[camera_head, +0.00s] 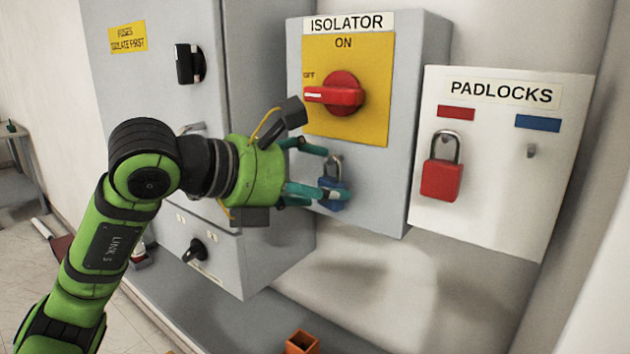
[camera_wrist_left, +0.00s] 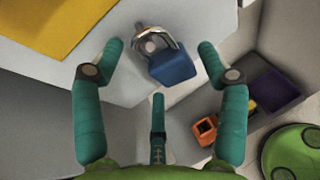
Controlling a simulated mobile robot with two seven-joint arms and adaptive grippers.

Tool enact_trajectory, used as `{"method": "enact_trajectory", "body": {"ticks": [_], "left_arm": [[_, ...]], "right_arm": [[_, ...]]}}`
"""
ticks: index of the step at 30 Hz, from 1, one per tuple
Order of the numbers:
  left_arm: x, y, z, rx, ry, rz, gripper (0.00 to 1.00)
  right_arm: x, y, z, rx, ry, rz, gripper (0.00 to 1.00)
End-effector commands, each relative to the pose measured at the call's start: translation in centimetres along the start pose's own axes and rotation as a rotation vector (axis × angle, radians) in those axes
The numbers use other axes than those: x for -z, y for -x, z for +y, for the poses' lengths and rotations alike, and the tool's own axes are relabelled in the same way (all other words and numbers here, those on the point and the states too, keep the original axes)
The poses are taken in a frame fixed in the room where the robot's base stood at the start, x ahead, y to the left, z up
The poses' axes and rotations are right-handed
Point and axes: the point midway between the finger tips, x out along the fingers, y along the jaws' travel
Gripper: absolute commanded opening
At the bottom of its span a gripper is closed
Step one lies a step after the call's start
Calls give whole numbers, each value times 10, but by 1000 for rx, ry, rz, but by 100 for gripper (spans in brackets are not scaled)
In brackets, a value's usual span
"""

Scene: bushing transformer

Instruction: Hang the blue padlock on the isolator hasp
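The blue padlock (camera_head: 329,203) is upright at the lower front of the grey isolator box (camera_head: 378,205), shackle up, at the hasp. The wrist view shows its blue body (camera_wrist_left: 172,66) and metal shackle beside a small round fitting, the hasp (camera_wrist_left: 151,46); whether the shackle passes through it I cannot tell. My left gripper (camera_head: 333,172) has its teal fingers spread around the padlock. In the wrist view the left gripper (camera_wrist_left: 160,50) is open, with gaps between the fingertips and the body. The red isolator handle (camera_head: 340,95) points left toward OFF. My right gripper is not in view.
The white PADLOCKS board (camera_head: 490,215) on the right holds a red padlock (camera_head: 440,180). Its peg (camera_head: 531,150) under the blue label is empty. A grey fuse cabinet (camera_head: 130,80) stands left, close behind my arm. An orange open box (camera_head: 302,343) is below.

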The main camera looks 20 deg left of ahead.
Motion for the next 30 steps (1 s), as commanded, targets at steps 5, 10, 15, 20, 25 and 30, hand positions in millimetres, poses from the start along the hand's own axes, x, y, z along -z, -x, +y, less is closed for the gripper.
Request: {"method": "enact_trajectory", "body": {"ticks": [5,10,15,20,25,30], "left_arm": [[0,0,0,0,0,0,81],[0,1,0,0,0,1,81],[0,20,1,-4,-1,0,81],[0,54,1,-7,-3,0,81],[0,89,1,-5,-1,-1,81],[0,112,1,-3,0,0,81]], "right_arm": [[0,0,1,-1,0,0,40],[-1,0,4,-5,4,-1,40],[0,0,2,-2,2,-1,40],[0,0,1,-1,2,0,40],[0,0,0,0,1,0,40],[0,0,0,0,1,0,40]]}}
